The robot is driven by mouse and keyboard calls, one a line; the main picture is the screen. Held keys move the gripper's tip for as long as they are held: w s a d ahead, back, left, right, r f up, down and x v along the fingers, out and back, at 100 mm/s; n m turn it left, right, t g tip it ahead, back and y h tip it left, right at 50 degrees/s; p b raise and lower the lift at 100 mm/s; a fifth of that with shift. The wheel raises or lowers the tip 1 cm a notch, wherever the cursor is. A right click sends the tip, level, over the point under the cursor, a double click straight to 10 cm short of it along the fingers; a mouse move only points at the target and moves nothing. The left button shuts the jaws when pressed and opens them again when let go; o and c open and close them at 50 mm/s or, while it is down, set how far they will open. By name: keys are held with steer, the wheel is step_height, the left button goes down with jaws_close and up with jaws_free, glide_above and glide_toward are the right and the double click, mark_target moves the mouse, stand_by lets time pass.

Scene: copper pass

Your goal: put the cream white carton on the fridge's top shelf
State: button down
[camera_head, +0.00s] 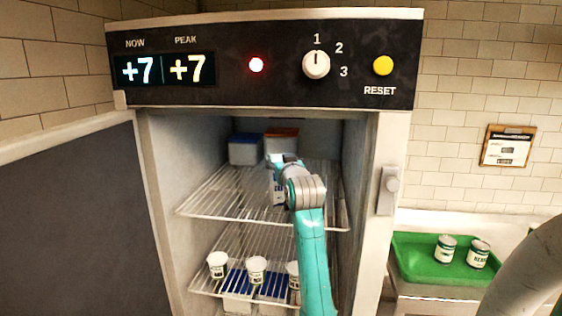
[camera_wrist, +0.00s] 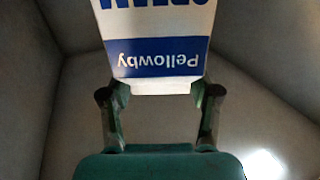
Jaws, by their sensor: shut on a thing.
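The fridge (camera_head: 365,190) stands open, its door swung to the left. The cream white carton (camera_head: 277,190) is partly hidden behind my arm, inside the fridge at the top wire shelf (camera_head: 215,198). In the wrist view the carton (camera_wrist: 155,50) shows white with a blue band, its lettering upside down. My gripper (camera_head: 284,162) is shut on the carton; both fingers (camera_wrist: 157,92) press its sides in the wrist view. I cannot tell whether the carton's base touches the shelf.
A blue tub (camera_head: 245,150) and an orange-lidded tub (camera_head: 281,142) stand at the top shelf's back. Several white cups (camera_head: 257,268) stand on the lower shelf. A green tray (camera_head: 420,265) with two cans (camera_head: 446,249) is at right. The top shelf's front left is clear.

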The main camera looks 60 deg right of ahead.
steer(key=shift+c, duration=1.3)
jaws_free()
steer(key=v, duration=1.2)
